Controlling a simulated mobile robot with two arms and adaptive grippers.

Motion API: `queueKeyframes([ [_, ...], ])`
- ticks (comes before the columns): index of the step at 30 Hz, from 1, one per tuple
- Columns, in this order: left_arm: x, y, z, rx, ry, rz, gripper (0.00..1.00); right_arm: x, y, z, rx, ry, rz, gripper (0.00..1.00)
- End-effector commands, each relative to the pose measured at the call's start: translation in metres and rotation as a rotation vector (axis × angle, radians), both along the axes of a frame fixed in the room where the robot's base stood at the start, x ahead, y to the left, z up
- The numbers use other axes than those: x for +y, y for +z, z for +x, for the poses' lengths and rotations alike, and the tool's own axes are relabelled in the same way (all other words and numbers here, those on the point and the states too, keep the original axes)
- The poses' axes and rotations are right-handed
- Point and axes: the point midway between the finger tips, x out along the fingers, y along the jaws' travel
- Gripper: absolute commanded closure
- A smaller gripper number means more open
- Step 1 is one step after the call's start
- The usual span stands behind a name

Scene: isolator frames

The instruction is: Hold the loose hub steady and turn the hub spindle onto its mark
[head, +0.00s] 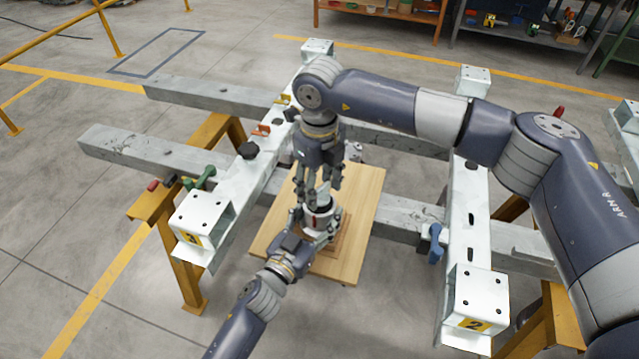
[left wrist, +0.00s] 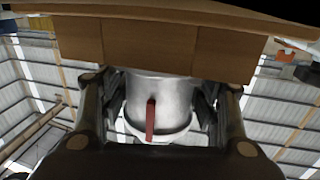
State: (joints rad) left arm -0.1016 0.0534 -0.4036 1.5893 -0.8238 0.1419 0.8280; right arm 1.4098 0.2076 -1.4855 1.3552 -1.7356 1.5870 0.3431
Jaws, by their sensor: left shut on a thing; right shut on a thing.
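The hub (head: 322,217) is a silver-white cylinder with a red mark, upright on a wooden block on the wooden board (head: 362,205). My left gripper (head: 313,231) is shut on the hub from the near side. In the left wrist view the hub (left wrist: 172,98) sits between its two fingers, with a red stripe (left wrist: 151,120) on its face. The hub spindle (head: 324,194) is a narrow upright piece on top of the hub. My right gripper (head: 320,188) points down from above, shut on the spindle, and its fingers partly hide it. The spindle's alignment with the mark cannot be told.
White frame beams stand on both sides, the left one (head: 232,187) and the right one (head: 468,220), over grey crossbeams (head: 150,158). A green clamp (head: 200,179) and a blue clamp (head: 436,243) sit on the frame. Shelves stand at the back. Board space right of the hub is clear.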

Motion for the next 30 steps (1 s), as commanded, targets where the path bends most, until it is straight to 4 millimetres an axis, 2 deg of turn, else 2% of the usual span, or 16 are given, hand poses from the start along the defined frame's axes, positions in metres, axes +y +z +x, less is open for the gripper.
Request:
queueKeyframes([
  [6, 0.0008, -0.0008, 0.0001, 0.002, 0.002, 0.001, 1.0, -0.0009, -0.0001, 0.0002, 0.0, 0.189, -0.003, 0.74],
  [15, 0.0008, -0.0009, 0.0001, 0.002, 0.002, 0.001, 1.0, -0.0006, -0.0002, 0.0001, 0.001, 0.374, -0.001, 0.74],
  [30, 0.001, -0.0009, 0.0002, 0.002, 0.002, 0.001, 1.0, -0.0008, -0.0004, 0.0001, 0.001, 0.464, -0.002, 0.74],
])
